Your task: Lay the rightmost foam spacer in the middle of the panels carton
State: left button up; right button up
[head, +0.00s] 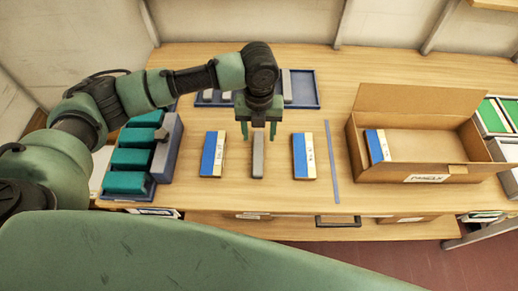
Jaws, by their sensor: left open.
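My left gripper (258,131) points down, open, its fingers apart above the far end of a grey foam spacer (258,160). That spacer lies on the table between two blue-and-white panels, the left one (213,155) and the right one (304,156). More grey spacers stand in the blue tray (307,102) at the back; the rightmost of these (287,85) is right of my wrist. The open panels carton (405,174) is at the right, with one blue-and-white panel (377,146) at its left end and bare floor beside it. My right gripper is out of view.
A blue-grey holder with teal blocks (130,159) is at the left under my arm. A thin blue strip (332,162) lies on the table (350,75) left of the carton. Trays with green contents (493,116) stand beyond the carton's right side. The carton's back flap stands up.

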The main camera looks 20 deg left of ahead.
aim_at(258, 145)
pick_arm(q)
jog(key=shift+s+f+p, duration=0.2)
jog(key=shift+f+p, duration=0.4)
jog(key=shift+f, duration=0.55)
jog(key=f, duration=0.2)
jog(key=shift+w+f, duration=0.2)
jog(key=shift+f, duration=0.15)
grip_shut()
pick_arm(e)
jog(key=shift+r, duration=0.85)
pick_arm(q)
jog(key=shift+r, duration=0.15)
